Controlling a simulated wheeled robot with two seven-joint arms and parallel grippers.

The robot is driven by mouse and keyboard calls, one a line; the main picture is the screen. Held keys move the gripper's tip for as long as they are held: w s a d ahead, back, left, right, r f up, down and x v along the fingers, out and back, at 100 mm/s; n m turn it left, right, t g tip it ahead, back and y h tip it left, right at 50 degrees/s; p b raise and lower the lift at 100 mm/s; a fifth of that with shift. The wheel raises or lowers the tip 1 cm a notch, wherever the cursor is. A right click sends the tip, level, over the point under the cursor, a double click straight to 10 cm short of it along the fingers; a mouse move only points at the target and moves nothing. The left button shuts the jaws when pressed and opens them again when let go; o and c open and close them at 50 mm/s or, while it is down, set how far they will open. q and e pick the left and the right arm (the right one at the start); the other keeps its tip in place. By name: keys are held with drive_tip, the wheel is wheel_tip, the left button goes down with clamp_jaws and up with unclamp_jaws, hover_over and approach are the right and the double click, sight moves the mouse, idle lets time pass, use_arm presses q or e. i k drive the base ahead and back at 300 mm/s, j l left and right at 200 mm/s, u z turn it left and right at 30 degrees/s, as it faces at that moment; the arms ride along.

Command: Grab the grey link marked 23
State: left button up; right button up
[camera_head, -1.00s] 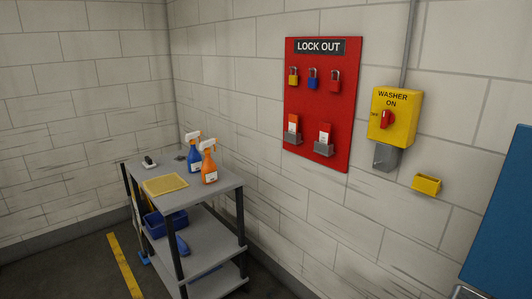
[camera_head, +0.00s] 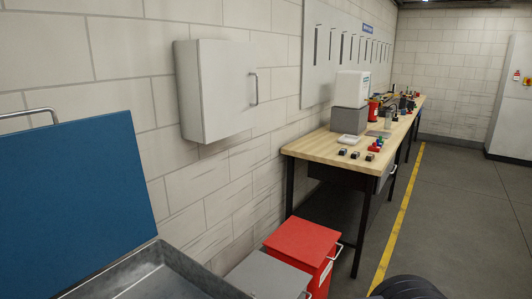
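I cannot make out a grey link marked 23. Several small blocks (camera_head: 355,154) sit on the near end of the wooden workbench (camera_head: 318,146). They look dark and grey, and any marks on them are too small to read. Small coloured pieces (camera_head: 376,147) lie just behind them. Neither of my grippers is in view.
A red bin (camera_head: 300,240) and a grey bin (camera_head: 268,277) stand on the floor before the bench. A metal basin (camera_head: 165,270) and blue panel (camera_head: 75,190) are at left. A white cabinet (camera_head: 222,90) hangs on the wall.

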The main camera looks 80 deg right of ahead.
sight(355, 155)
drive_tip(key=z, duration=3.5)
drive_tip(key=i+l+z, duration=0.15)
drive_tip(key=i+z, duration=0.3)
drive_tip(key=i, duration=2.05)
drive_tip(key=i+l+u, duration=0.15)
drive_tip(key=i+u, duration=0.35)
drive_tip(key=i+l+u, duration=0.65)
drive_tip(key=u, duration=0.2)
drive_tip(key=i+l+u, duration=0.25)
drive_tip(key=u, duration=0.2)
drive_tip(key=i+l+u, duration=0.15)
drive_tip(key=l+u, duration=0.25)
drive_tip(key=i+l+u, duration=0.1)
drive_tip(key=l+u, duration=0.75)
